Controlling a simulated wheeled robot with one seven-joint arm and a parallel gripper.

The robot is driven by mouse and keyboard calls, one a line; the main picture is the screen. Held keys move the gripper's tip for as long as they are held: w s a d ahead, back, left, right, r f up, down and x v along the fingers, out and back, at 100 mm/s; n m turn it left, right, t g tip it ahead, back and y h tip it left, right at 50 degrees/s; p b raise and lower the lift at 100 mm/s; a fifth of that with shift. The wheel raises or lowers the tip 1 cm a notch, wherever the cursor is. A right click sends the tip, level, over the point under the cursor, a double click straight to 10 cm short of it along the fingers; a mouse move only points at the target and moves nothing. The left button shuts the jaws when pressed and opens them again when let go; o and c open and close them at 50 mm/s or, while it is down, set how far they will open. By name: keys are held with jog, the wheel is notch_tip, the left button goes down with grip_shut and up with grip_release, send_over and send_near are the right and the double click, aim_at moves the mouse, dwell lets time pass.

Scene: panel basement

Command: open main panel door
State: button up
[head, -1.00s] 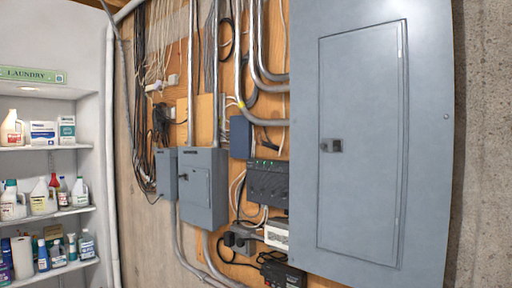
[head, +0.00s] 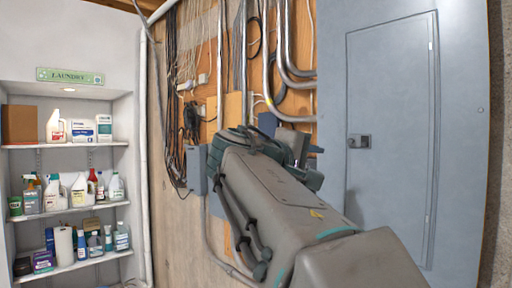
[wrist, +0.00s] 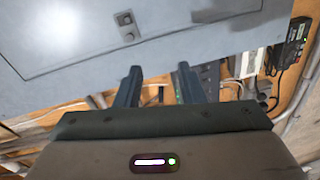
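The main panel (head: 470,70) is a large grey metal cabinet on the right in the head view. Its door (head: 395,90) looks closed and flush in the frame, with a small dark latch (head: 359,141) at its left edge. The latch also shows in the wrist view (wrist: 126,26), above my gripper's fingers. My gripper (wrist: 158,75) is open, with two dark fingers apart and nothing between them. In the head view my arm reaches in from the lower right, and my gripper (head: 308,160) is left of the latch, apart from it.
Smaller grey boxes (head: 196,168), conduits (head: 270,70) and loose cables (head: 172,120) cover the wooden backing left of the panel. Shelves with bottles (head: 70,210) stand at the far left. A concrete wall (head: 497,200) borders the panel on the right.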

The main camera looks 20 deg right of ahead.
aim_at(350, 142)
jog(key=shift+h, duration=0.7)
jog(key=w+d+r+p, duration=0.1)
jog(key=d, duration=0.3)
jog(key=w+d+r+p, duration=0.1)
jog(key=w+d, duration=0.1)
jog(key=d, duration=0.3)
jog(key=w+d+r+p, duration=0.1)
jog(key=d, duration=0.3)
jog(key=shift+w+d+r+p, duration=0.15)
jog(key=shift+w+r+p, duration=0.2)
jog(key=shift+w+r, duration=0.05)
grip_shut()
